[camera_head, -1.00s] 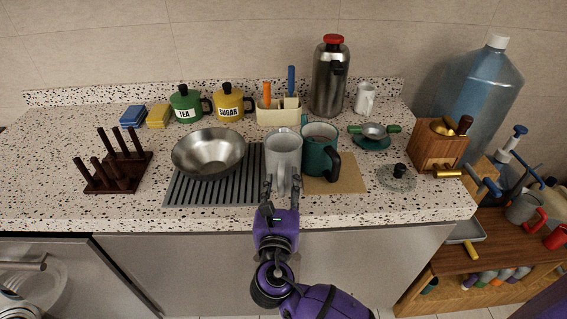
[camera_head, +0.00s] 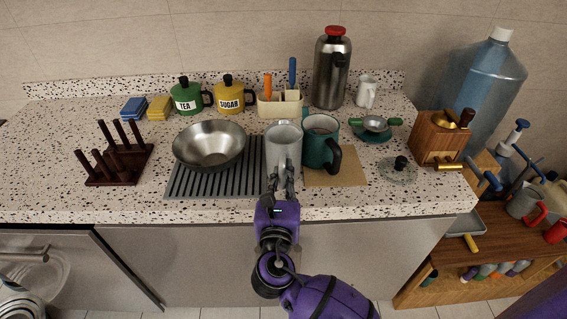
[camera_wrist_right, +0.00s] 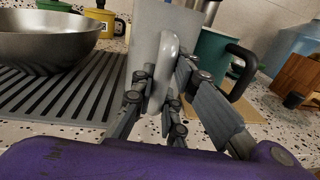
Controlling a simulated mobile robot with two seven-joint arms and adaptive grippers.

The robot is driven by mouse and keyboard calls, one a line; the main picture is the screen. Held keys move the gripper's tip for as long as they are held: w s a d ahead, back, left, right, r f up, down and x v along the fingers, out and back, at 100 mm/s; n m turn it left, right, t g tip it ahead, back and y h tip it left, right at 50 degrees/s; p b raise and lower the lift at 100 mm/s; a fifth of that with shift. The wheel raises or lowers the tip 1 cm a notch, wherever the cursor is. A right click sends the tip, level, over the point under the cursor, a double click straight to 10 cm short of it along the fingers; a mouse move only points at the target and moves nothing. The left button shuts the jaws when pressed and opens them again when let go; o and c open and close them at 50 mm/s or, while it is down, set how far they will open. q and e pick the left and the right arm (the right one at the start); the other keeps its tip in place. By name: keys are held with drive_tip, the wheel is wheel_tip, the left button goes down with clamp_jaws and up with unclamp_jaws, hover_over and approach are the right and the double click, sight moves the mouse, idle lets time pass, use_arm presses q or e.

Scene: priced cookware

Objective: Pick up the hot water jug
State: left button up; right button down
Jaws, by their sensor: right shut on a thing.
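A tall light grey jug (camera_head: 284,150) stands upright at the right end of the ribbed drain mat (camera_head: 215,187), its handle facing me. My right gripper (camera_head: 281,182) is in front of it, shut on the handle. In the right wrist view the fingers (camera_wrist_right: 160,100) sit on both sides of the pale handle (camera_wrist_right: 167,62), and the grey jug body (camera_wrist_right: 146,40) is behind. I see no clear gap under the jug. A steel flask with a red lid (camera_head: 331,75) stands at the back. My left gripper is not in view.
A teal jug (camera_head: 321,145) stands close on the right, on a tan board (camera_head: 345,178). A steel bowl (camera_head: 209,145) is close on the left. Tea and sugar pots (camera_head: 229,97) and a utensil holder (camera_head: 279,104) line the back. The front counter strip is clear.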

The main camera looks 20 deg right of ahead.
drive_tip(key=shift+r, duration=0.15)
drive_tip(key=shift+r, duration=1)
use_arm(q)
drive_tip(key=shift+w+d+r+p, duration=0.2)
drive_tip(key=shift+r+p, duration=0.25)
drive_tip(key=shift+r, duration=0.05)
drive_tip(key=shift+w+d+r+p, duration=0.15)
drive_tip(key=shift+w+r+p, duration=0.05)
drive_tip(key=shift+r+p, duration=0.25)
use_arm(e)
drive_tip(key=s+d+r, duration=0.2)
drive_tip(key=s+r, duration=0.3)
drive_tip(key=s, duration=0.1)
drive_tip(key=s+d+r, duration=0.3)
drive_tip(key=s+r, duration=0.2)
drive_tip(key=s, duration=0.1)
drive_tip(key=shift+s+d+r, duration=0.35)
drive_tip(key=shift+r, duration=0.05)
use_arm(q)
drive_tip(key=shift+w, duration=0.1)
